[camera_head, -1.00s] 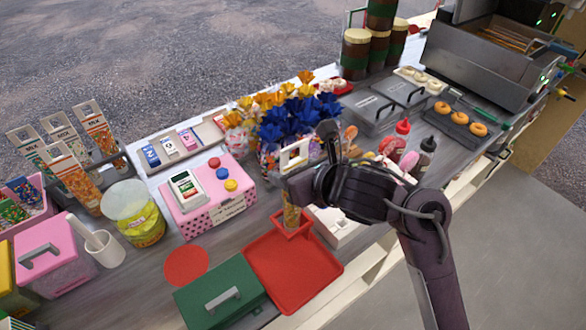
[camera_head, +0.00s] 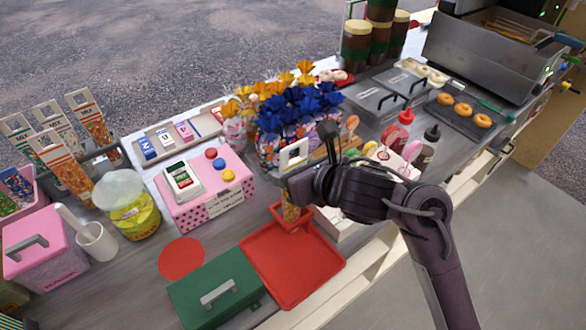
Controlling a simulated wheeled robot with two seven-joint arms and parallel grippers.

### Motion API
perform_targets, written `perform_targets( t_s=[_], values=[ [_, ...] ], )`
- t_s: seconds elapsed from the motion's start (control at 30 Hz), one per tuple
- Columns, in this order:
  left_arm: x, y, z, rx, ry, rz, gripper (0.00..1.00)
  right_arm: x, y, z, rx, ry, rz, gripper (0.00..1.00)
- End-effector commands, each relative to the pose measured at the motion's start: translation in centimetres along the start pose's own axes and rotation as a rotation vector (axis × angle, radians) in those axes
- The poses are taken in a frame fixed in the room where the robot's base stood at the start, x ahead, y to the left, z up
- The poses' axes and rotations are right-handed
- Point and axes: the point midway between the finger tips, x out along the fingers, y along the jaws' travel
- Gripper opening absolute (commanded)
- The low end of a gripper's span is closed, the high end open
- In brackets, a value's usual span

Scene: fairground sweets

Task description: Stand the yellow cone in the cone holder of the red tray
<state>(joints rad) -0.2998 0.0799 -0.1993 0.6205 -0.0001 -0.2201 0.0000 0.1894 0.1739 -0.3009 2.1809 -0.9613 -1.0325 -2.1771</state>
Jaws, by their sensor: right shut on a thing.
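The red tray (camera_head: 297,272) lies on the counter near its front edge. Its cone holder (camera_head: 276,218) is a small red raised cup at the tray's back corner. A yellow cone (camera_head: 291,207) is upright at the holder, its lower end inside or just behind the rim; I cannot tell if it touches the bottom. My right gripper (camera_head: 288,184) is shut on the upper part of the cone and hides its top. My left gripper is not in view.
A green box (camera_head: 205,305) with a handle stands left of the tray. A pink box with buttons (camera_head: 208,205) stands behind it. Wrapped sweets with blue bows (camera_head: 300,105) stand close behind my right gripper. A red disc (camera_head: 182,259) lies flat on the counter.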

Motion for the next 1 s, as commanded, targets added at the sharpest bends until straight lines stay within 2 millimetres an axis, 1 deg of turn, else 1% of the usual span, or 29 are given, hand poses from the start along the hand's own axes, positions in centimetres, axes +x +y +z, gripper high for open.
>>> perform_targets(
  t_s=[0.23,0.6,0.9,0.93,1.0],
  values=[
    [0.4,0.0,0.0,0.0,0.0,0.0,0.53,0.2,-0.1,-0.3,-0.001,0.0,0.0,0.27],
    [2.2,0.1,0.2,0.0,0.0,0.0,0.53,1.1,-0.3,-1.9,-0.001,0.0,-0.002,0.27],
    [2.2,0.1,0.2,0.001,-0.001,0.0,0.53,1.1,-0.2,-1.9,0.001,0.0,-0.001,0.27],
    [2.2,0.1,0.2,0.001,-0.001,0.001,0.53,1.1,-0.2,-1.9,0.0,0.0,-0.001,0.58],
    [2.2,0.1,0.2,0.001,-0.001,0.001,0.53,1.1,-0.2,-1.9,0.0,0.0,-0.001,0.67]
  ],
)
